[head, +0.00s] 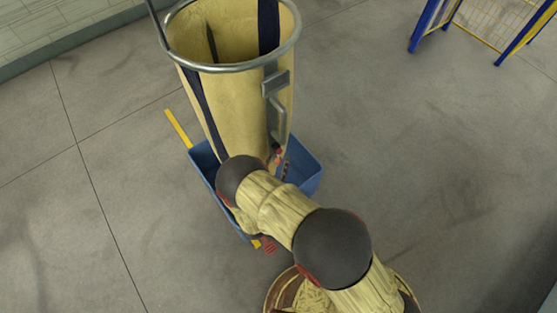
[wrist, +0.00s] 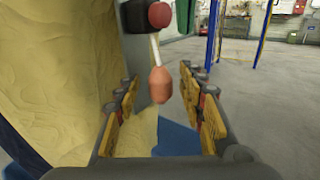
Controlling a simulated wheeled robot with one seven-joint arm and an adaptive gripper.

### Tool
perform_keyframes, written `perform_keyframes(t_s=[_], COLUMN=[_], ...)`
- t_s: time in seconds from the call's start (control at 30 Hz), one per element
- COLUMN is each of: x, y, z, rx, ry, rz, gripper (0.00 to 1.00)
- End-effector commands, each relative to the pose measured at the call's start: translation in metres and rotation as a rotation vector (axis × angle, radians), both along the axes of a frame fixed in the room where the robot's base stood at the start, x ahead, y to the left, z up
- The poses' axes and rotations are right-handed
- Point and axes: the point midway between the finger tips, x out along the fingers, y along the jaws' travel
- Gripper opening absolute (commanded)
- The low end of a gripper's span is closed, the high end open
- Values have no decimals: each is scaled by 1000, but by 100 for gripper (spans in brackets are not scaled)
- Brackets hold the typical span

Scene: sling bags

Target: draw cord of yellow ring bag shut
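The yellow bag (head: 235,110) with dark blue straps hangs upright, wide open, from a round metal ring (head: 232,69). Its yellow cloth (wrist: 50,70) fills the left of the wrist view. A dark grey fitting (wrist: 133,25) with a red round part (wrist: 159,14) is at the top there. A short pale cord (wrist: 155,52) hangs below it and ends in an orange-brown knob (wrist: 160,85). My gripper (wrist: 158,82) is open, its fingers on either side of the knob with gaps to both. In the head view my arm mostly hides the gripper and the knob.
A blue tray (head: 308,172) lies under the bag and shows low in the wrist view. A grey bracket (head: 276,84) is on the ring's near side. A blue and yellow mesh frame (head: 490,25) stands at the upper right. The floor to the right is clear.

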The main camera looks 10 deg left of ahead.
Motion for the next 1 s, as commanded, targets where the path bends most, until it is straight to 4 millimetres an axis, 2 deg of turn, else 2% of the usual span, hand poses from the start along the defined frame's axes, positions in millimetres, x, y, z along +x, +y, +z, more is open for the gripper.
perform_keyframes(t_s=[0.13,0.37,1.0], x=[7,7,7], y=[-1,-1,-1], z=[0,0,0], rx=[-1,-1,0], ry=[0,0,0], rz=[-1,0,0], gripper=[40,40,4])
